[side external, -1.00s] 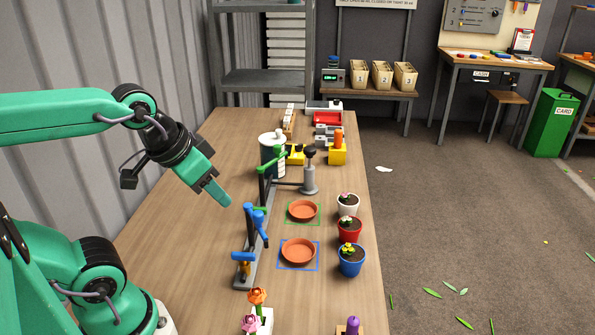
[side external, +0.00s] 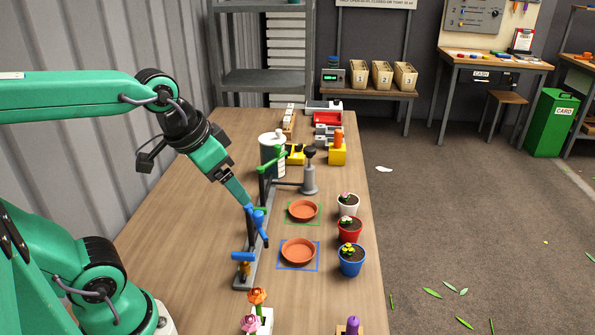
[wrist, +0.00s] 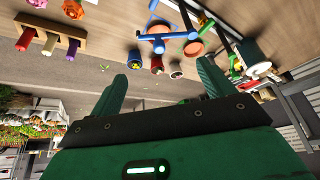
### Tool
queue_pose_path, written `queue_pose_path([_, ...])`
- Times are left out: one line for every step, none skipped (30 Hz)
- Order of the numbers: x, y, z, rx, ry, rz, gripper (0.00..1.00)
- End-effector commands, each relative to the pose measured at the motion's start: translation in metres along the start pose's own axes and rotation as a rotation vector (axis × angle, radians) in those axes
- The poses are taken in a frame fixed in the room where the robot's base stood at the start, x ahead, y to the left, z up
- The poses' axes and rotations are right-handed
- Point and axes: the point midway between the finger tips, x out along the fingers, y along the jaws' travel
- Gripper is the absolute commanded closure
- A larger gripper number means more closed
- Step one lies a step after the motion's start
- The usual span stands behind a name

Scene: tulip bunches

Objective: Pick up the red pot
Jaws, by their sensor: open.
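The red pot (side external: 349,231) holds soil and a small plant with pale flowers. It stands upright near the table's right edge, between a white pot (side external: 347,205) and a blue pot (side external: 351,262). In the wrist view, which is turned over, the red pot (wrist: 157,66) shows small beyond the gap between my fingers. My gripper (side external: 247,204) is in the air to the left of the pots, apart from them, and its tip overlaps the blue handles in the picture. In the wrist view my gripper (wrist: 162,88) has its two fingers spread, with nothing between them.
A grey rail (side external: 248,265) with upright blue-handled (side external: 256,222) and green parts stands between my gripper and the pots. Two terracotta saucers (side external: 297,262) (side external: 302,219) lie on blue and green outlined squares left of the pots. Flower holders stand at the front.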

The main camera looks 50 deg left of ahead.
Motion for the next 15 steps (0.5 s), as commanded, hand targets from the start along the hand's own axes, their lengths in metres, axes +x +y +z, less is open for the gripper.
queue_pose_path([0.002, 0.0, -0.008, 0.013, -0.015, 0.002, 0.19])
queue_pose_path([0.003, 0.001, -0.013, 0.023, -0.023, 0.003, 0.19])
queue_pose_path([0.005, 0.001, -0.02, 0.036, -0.033, 0.005, 0.19])
queue_pose_path([0.007, 0.001, -0.025, 0.045, -0.041, 0.006, 0.19])
queue_pose_path([0.009, 0.002, -0.03, 0.055, -0.049, 0.008, 0.19])
queue_pose_path([0.011, 0.002, -0.037, 0.069, -0.059, 0.01, 0.19])
queue_pose_path([0.013, 0.002, -0.042, 0.079, -0.067, 0.011, 0.19])
queue_pose_path([0.015, 0.003, -0.047, 0.089, -0.075, 0.013, 0.19])
queue_pose_path([0.018, 0.003, -0.054, 0.103, -0.085, 0.015, 0.19])
queue_pose_path([0.021, 0.004, -0.059, 0.113, -0.093, 0.017, 0.19])
queue_pose_path([0.024, 0.004, -0.064, 0.123, -0.1, 0.018, 0.19])
queue_pose_path([0.028, 0.005, -0.071, 0.136, -0.111, 0.021, 0.19])
queue_pose_path([0.031, 0.005, -0.075, 0.147, -0.119, 0.023, 0.19])
queue_pose_path([0.034, 0.006, -0.08, 0.157, -0.127, 0.025, 0.19])
queue_pose_path([0.039, 0.007, -0.087, 0.17, -0.138, 0.027, 0.19])
